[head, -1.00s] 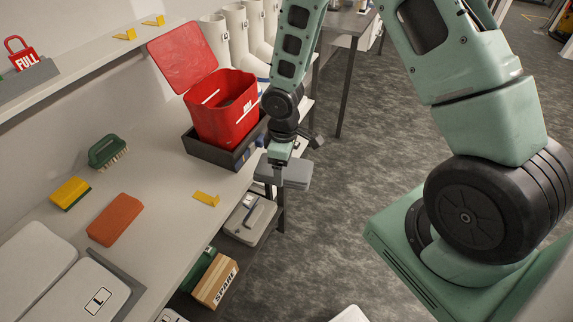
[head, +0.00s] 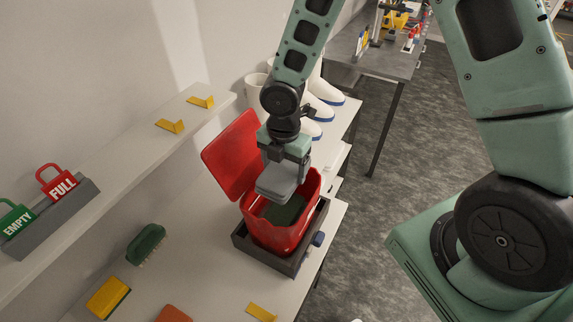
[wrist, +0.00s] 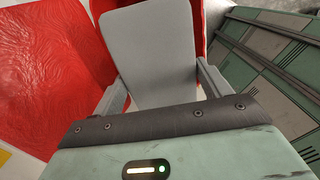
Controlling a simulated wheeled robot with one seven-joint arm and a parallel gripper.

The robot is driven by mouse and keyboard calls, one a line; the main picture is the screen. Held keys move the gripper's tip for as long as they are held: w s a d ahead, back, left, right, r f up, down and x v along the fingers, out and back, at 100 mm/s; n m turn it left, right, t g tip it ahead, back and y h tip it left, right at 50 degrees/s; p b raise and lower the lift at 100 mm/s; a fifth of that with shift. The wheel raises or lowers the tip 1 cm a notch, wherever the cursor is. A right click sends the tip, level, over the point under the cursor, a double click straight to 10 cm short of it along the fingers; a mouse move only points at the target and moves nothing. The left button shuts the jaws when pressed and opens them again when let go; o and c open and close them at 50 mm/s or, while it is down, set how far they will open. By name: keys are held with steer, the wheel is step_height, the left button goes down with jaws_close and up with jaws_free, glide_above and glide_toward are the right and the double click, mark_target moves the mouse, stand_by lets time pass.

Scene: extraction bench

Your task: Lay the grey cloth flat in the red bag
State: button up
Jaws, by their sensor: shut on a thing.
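The red bag (head: 268,234) stands open in a dark tray (head: 309,240), its red lid (head: 231,155) tipped back to the left. A dark green surface (head: 287,210) shows inside it. My gripper (head: 283,172) is over the bag's opening, pointing down. It is shut on the folded grey cloth (head: 277,191), a flat pad that hangs at or just above the rim; the exact height is unclear. In the wrist view the cloth (wrist: 150,48) sticks out between both fingers, with red of the bag and lid on either side.
A green brush (head: 147,243), a yellow sponge (head: 108,297) and a yellow wedge (head: 261,312) lie on the bench in front. A shelf (head: 120,165) with FULL (head: 57,182) and EMPTY (head: 15,220) tags runs along the left. White boots (head: 325,88) stand behind the bag.

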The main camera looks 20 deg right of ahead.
steer(key=shift+w+r, duration=0.1)
steer(key=shift+w, duration=0.35)
step_height(320, 180, down, 7)
steer(key=b, duration=0.5)
stand_by(0.4)
steer(key=o, duration=1)
steer(key=shift+o, duration=0.2)
steer(key=shift+r, duration=0.1)
